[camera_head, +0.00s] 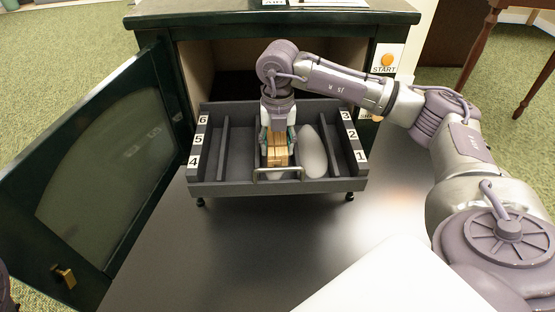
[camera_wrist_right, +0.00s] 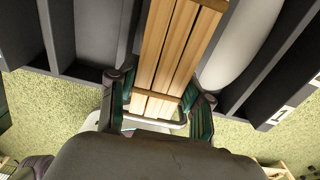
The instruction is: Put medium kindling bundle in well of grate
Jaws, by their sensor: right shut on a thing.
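The kindling bundle, several pale wooden slats side by side (camera_head: 277,155), is in the middle well of the dark grey grate (camera_head: 230,187). It also fills the top middle of the wrist view (camera_wrist_right: 172,50). My right gripper (camera_head: 277,142) points down over the grate and is shut on the bundle, with a green-lined finger on each side of it (camera_wrist_right: 160,108). I cannot tell whether the bundle rests on the well floor. The grate has dividers and number labels 4, 5, 6 on the left and 1, 2, 3 on the right. My left gripper is not in view.
A smooth white egg-shaped thing (camera_head: 311,152) stands in the grate just right of the bundle. A metal handle (camera_head: 278,173) is on the grate's front. The dark stove's door (camera_head: 100,170) stands open at left. An orange START button (camera_head: 387,60) is at right.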

